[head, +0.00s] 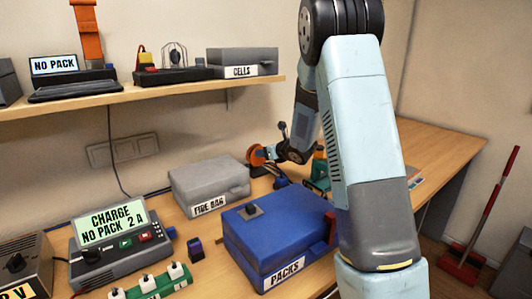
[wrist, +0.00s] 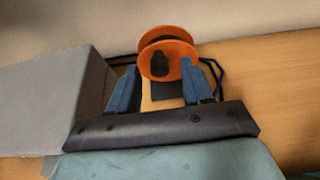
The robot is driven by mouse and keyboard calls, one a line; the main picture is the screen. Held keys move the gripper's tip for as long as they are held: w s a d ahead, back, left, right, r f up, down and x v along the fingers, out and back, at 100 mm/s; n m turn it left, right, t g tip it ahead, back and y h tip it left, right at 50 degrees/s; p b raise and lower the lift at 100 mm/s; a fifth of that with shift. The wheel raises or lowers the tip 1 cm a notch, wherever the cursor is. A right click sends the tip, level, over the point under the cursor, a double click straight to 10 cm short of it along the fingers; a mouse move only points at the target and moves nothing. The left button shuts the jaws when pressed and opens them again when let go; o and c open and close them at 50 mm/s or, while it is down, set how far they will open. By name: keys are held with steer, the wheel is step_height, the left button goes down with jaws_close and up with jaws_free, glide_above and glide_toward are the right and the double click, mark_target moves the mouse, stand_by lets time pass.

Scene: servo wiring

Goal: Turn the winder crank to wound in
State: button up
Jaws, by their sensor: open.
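The winder (wrist: 178,47) is an orange spool with two round flanges, standing on the bench in the wrist view. A dark knob (wrist: 160,65), which looks like its crank handle, shows in front of the near flange. My gripper (wrist: 160,72) is open, with its two blue fingers apart and pointing at the spool. The knob appears between the fingertips; I cannot tell whether they touch it. In the head view the orange winder (head: 256,156) is small, just left of my wrist, which partly hides it. The crank's exact angle is not clear.
A grey fire bag box (head: 208,183) stands left of the winder; its side (wrist: 50,100) is close to my gripper. A blue packs box (head: 275,240) is in front. A charger (head: 118,245) sits at the left. A shelf (head: 150,97) runs above.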

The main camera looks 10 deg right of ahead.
steer(key=shift+x, duration=1.25)
steer(key=shift+c, duration=0.2)
